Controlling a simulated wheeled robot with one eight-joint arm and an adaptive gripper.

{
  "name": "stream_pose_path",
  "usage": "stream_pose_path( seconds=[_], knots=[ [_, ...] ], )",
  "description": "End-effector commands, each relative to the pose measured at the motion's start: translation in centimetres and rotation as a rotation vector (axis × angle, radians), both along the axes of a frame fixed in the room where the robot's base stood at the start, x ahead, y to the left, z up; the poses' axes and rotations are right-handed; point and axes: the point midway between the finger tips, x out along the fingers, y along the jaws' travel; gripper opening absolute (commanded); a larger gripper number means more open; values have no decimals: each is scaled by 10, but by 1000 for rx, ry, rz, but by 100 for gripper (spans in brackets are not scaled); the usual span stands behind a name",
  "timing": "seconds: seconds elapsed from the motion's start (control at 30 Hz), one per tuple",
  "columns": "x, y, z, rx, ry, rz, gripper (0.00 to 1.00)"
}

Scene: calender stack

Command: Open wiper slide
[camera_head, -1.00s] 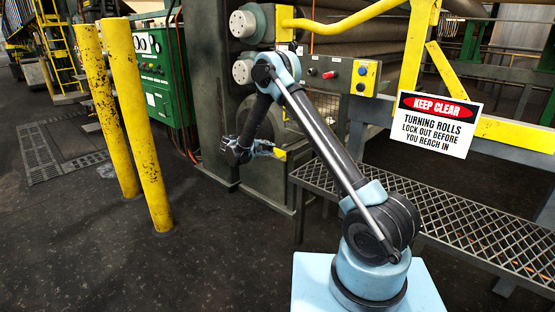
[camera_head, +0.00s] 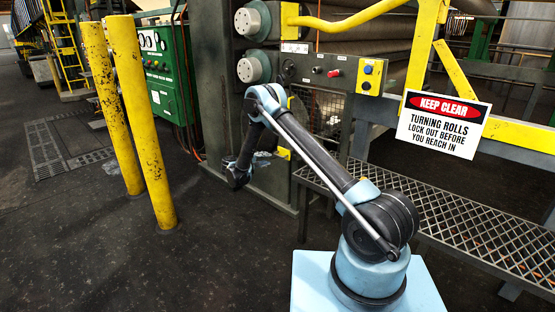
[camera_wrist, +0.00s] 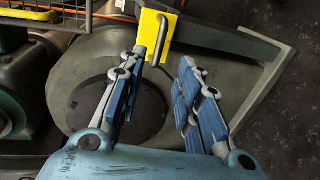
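A yellow plate (camera_wrist: 155,38) with a bent grey handle (camera_wrist: 163,32) shows at the top middle of the wrist view; I take it to be the wiper slide's pull. In the head view a small yellow piece (camera_head: 283,153) shows low on the machine, partly hidden by my arm. My gripper (camera_wrist: 164,62) is open and empty, its blue-padded fingers apart. The left fingertip overlaps the plate's lower edge in the picture, and the handle lies beyond the gap; contact cannot be told. In the head view my gripper (camera_head: 262,155) is small and partly hidden.
A control panel (camera_head: 340,72) is above the yellow piece. A mesh walkway (camera_head: 450,218) and a keep-clear sign (camera_head: 443,124) are at right. Yellow posts (camera_head: 145,120) and a green cabinet (camera_head: 167,68) stand at left. Open dark floor (camera_head: 90,240) lies at front left.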

Motion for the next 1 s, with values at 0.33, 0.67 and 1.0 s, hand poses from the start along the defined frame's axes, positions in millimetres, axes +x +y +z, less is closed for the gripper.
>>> stream_pose_path(
  seconds=[0.33,0.67,1.0],
  knots=[
    [49,-42,-14,0,0,-5,31],
    [83,-67,-23,0,0,-4,31],
    [90,-73,-25,0,0,-3,31]
  ],
)
